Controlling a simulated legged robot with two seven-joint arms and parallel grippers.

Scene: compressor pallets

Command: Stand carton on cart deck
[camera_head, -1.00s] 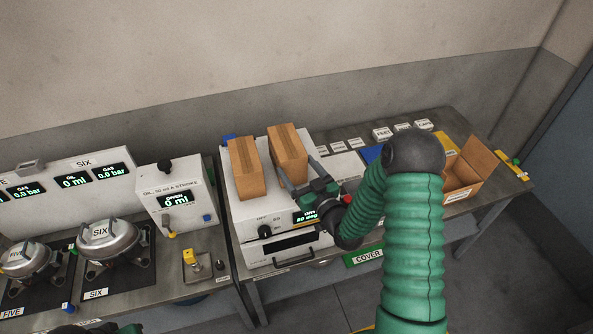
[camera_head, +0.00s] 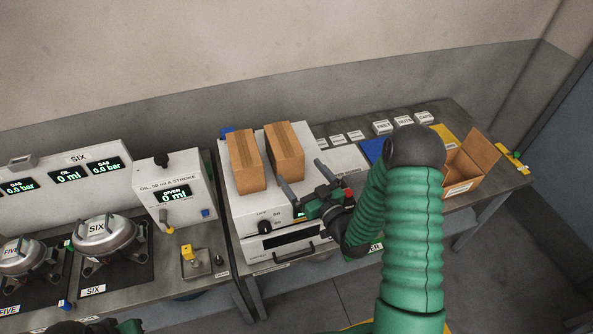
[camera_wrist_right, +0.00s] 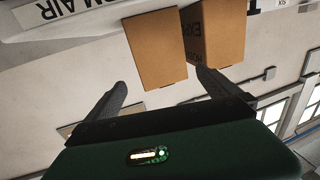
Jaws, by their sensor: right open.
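Two brown cartons stand side by side on top of a white cabinet (camera_head: 238,215) in the head view: a left carton (camera_head: 245,162) and a right carton (camera_head: 285,153). My right gripper (camera_head: 302,174) is open and empty just in front of the right carton, above the cabinet's front right part. In the right wrist view, the open fingers (camera_wrist_right: 162,80) point toward one carton (camera_wrist_right: 155,48), with the other (camera_wrist_right: 215,35) beside it. A dark green part of my left arm (camera_head: 100,327) shows at the bottom edge; its jaws are not visible. I cannot identify a cart deck.
An open cardboard box (camera_head: 460,187) stands at the bench's right end. Small labelled blocks (camera_head: 383,127) lie along the back. A white oil dispenser (camera_head: 175,190) and metal compressors (camera_head: 105,238) stand to the left. Floor in front is clear.

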